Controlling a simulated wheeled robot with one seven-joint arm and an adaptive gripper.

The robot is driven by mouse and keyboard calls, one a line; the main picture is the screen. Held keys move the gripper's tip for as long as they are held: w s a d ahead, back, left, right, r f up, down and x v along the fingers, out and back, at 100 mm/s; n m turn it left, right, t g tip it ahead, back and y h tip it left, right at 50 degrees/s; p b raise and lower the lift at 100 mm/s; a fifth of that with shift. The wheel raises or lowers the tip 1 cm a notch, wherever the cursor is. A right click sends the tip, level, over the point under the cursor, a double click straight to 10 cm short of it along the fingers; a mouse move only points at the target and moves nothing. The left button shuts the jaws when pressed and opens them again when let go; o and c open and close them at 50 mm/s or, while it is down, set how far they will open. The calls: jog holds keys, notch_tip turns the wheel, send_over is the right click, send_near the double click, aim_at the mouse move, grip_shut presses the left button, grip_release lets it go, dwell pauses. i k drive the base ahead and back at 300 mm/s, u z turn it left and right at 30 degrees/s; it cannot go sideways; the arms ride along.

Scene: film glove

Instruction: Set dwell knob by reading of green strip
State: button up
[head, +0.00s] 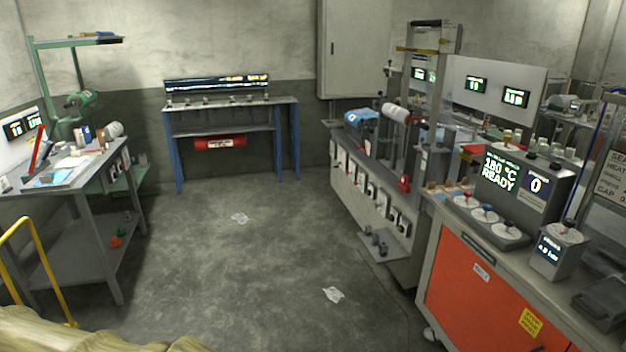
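A control box (510,183) stands on the orange-fronted bench at the right. Its screen (499,172) reads "180 °C READY", and a smaller display (535,185) beside it reads "0". I cannot pick out a green strip. My gripper is not in view.
A small gauge box (553,252) with a dial on top stands right of the dials. The orange-fronted bench (465,290) and a long grey bench (375,190) line the right side. A grey workbench (75,185) stands left, near a yellow rail (45,262). The middle floor is mostly clear.

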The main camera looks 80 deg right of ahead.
aim_at(487, 207)
jog(key=u, duration=0.5)
jog(key=k, duration=0.15)
jog(key=z, duration=2.45)
jog(key=i, duration=1.35)
jog(key=z, duration=0.9)
